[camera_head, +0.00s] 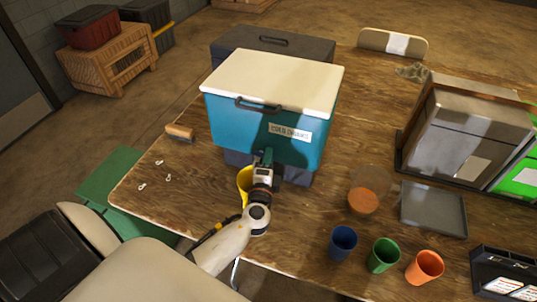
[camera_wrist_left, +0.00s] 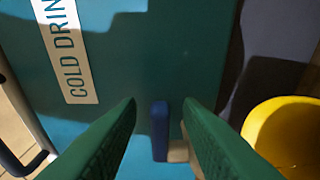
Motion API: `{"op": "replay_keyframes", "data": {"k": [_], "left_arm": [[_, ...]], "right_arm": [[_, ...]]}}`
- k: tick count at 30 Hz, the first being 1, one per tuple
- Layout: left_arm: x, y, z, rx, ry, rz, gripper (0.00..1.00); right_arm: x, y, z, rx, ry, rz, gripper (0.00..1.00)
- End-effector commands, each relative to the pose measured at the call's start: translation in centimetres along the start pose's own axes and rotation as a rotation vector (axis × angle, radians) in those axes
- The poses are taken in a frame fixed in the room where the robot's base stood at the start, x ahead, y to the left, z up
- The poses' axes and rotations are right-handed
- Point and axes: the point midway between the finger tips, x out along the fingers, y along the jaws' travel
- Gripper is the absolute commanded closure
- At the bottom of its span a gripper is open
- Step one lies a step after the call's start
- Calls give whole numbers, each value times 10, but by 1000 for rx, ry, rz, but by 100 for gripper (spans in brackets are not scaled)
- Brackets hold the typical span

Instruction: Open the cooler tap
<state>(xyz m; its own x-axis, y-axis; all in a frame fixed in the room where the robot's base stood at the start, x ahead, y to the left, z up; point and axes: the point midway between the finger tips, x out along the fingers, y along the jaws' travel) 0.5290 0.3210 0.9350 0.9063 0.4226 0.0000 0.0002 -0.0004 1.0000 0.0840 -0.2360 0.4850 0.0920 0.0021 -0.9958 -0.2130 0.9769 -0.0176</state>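The teal cooler (camera_head: 232,122) with a white lid stands on the wooden table and carries a "COLD DRINKS" label (camera_head: 290,132). In the left wrist view the tap shows as a blue handle (camera_wrist_left: 160,130) on a beige body (camera_wrist_left: 178,151) at the cooler's front. My left gripper (camera_head: 265,158) is at the cooler's front and hides the tap in the head view. Its green fingers (camera_wrist_left: 160,112) are open, one on each side of the blue handle, with gaps visible. A yellow cup (camera_head: 243,180) stands beside the gripper; it also shows in the wrist view (camera_wrist_left: 290,130). My right gripper is out of view.
Blue (camera_head: 342,243), green (camera_head: 383,255) and orange (camera_head: 425,267) cups stand at the front right. A clear container (camera_head: 370,180), a grey tray (camera_head: 433,208) and a metal appliance (camera_head: 465,130) are to the right. A wooden-handled brush (camera_head: 180,132) lies at left.

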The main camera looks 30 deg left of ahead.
Motion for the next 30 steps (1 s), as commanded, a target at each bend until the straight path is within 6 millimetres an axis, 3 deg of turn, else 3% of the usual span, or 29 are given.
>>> {"op": "replay_keyframes", "data": {"k": [12,18,30], "left_arm": [[9,0,0,0,0,0,67],[9,0,0,-1,0,0,100],[7,-2,-2,1,-47,0,100]], "right_arm": [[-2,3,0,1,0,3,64],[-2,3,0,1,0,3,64],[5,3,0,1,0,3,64]]}}
